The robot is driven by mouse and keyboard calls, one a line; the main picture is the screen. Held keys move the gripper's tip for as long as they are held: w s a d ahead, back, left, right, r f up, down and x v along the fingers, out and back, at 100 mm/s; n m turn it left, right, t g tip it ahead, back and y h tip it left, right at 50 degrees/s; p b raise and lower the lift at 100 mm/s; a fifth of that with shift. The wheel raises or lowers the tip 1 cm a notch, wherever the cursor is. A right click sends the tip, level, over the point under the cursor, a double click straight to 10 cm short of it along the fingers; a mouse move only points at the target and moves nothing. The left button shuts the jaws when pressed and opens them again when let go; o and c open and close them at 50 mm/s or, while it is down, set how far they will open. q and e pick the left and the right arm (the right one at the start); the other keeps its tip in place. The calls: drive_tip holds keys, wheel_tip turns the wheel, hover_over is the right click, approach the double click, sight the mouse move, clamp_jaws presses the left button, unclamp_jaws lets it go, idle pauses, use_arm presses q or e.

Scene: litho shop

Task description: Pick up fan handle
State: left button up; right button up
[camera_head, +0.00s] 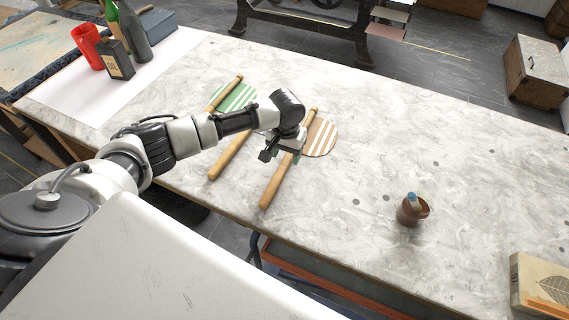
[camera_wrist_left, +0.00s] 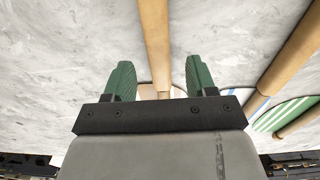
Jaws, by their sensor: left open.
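My left gripper (camera_head: 279,155) is over the right fan's handle. Its green fingers (camera_wrist_left: 159,66) are open, one on each side of the handle. Whether they touch it I cannot tell.
A brown cup (camera_head: 414,213) with a blue-topped item stands to the right. A leaf-printed box (camera_head: 541,285) sits at the right corner. A red cup (camera_head: 88,47) and several bottles stand at the far left.

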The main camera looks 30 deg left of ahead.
use_arm(q)
drive_tip(key=shift+f, duration=1.35)
clamp_jaws()
drive_tip(key=shift+r, duration=0.15)
drive_tip(key=shift+r, duration=0.25)
wheel_tip(320, 180, up, 4)
drive_tip(key=shift+w+d+f, duration=0.1)
drive_tip(key=shift+d+f, duration=0.05)
drive_tip(key=w+d+r+b, duration=0.2)
drive_tip(key=w+d+r, duration=0.2)
drive_tip(key=d, duration=0.6)
wheel_tip(320, 180, up, 3)
drive_tip(key=shift+d+f, duration=0.2)
drive_tip(key=shift+d, duration=0.2)
